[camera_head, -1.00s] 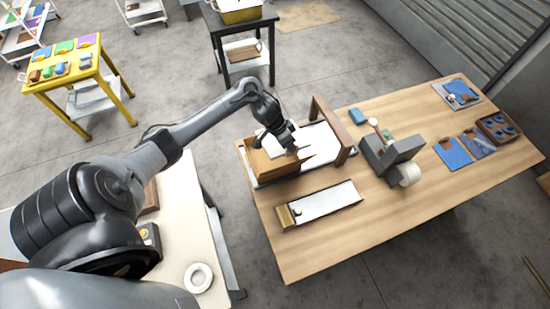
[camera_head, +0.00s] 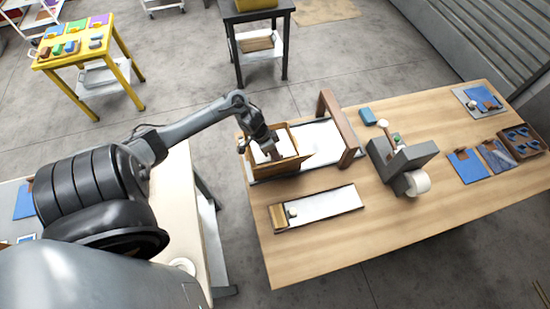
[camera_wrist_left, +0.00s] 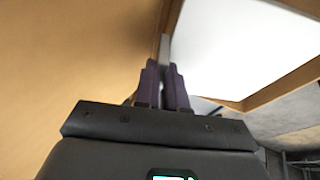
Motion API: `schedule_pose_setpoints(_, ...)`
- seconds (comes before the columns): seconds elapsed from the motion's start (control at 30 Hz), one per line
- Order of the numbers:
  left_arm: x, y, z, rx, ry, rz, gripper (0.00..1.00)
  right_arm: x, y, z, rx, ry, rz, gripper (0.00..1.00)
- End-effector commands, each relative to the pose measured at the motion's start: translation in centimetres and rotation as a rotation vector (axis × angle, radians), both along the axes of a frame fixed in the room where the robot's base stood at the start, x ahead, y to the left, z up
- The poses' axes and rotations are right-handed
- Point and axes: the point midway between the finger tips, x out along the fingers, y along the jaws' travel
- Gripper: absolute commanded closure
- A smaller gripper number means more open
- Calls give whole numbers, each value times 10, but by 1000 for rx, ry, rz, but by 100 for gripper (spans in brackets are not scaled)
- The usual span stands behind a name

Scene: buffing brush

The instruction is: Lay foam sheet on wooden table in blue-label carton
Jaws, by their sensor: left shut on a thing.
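An open brown carton (camera_head: 288,166) stands at the left end of the wooden table (camera_head: 330,258). No blue label shows on its visible sides. The white foam sheet (camera_head: 260,154) is inside the carton, below its rim. My left gripper (camera_head: 274,153) reaches down into the carton. In the left wrist view, the dark fingers (camera_wrist_left: 164,68) are close together at the sheet's edge, beside a brown carton wall (camera_wrist_left: 80,60). The sheet's white face (camera_wrist_left: 240,45) lies to their right. The carton's floor is hidden. My right gripper is not in view.
A wooden frame (camera_head: 336,125) over a white board stands just right of the carton. A long tray (camera_head: 330,204) lies in front. A grey tape dispenser (camera_head: 400,163) stands mid-table. Blue items lie at the right end. The front table area is clear.

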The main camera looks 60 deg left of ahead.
Motion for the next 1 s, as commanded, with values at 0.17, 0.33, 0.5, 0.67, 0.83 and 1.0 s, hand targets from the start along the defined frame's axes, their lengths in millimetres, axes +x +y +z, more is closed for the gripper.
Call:
schedule_pose_setpoints(0.17,0,0,-17,-2,2,2,100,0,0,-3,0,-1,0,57)
schedule_pose_setpoints(0.33,0,0,-35,-1,2,1,100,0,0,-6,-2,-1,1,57)
schedule_pose_setpoints(0.5,0,0,-38,1,0,0,100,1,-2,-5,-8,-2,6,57)
schedule_pose_setpoints(0.67,0,0,-38,1,0,0,100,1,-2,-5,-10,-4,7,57)
schedule_pose_setpoints(0.83,0,0,-41,1,0,0,87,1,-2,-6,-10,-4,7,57)
schedule_pose_setpoints(1.0,0,0,-41,1,0,0,79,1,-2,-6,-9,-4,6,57)
